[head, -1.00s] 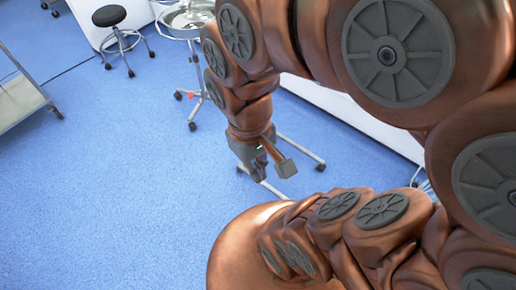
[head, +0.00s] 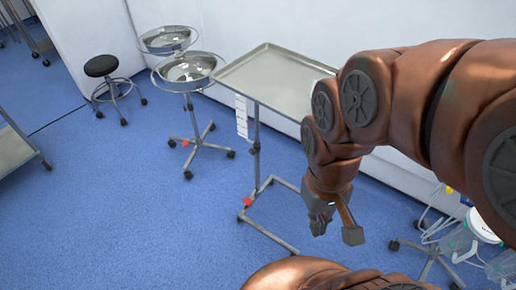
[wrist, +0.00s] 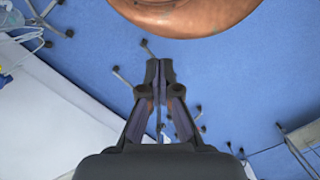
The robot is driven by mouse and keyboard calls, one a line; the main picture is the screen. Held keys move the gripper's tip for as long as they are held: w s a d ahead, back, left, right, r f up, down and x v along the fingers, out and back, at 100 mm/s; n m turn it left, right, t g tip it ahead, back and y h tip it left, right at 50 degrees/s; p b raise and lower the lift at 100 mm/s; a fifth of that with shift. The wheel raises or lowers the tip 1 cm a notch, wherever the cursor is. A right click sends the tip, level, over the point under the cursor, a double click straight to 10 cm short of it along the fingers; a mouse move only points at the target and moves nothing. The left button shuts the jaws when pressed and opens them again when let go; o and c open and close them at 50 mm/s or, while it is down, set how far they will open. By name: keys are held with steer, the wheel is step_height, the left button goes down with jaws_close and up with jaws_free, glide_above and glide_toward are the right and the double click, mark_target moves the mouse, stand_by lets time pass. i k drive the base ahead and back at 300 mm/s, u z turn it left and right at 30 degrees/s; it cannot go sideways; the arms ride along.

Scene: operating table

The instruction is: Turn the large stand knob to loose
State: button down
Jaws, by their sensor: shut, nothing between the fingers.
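A tall stand with a steel tray (head: 275,78) stands in the middle of the head view, left of my arm. Its post (head: 257,170) carries a small dark knob or collar (head: 256,147) partway up; its setting is too small to read. A white strip with marks hangs beside the post. My gripper (head: 318,228) hangs down to the right of this post, apart from it and lower than the knob in the picture. In the wrist view my gripper (wrist: 159,66) is shut with its fingertips together and empty.
A two-basin stand (head: 186,72) on wheels and a black stool (head: 101,67) stand at the back left. A metal cart (head: 14,150) is at the left edge. Clear canisters with tubing (head: 462,240) stand at the right. Blue floor is free at front left.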

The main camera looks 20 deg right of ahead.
mark_target(253, 152)
steer(key=u, duration=1.25)
steer(key=k, duration=0.35)
steer(key=u, duration=0.6)
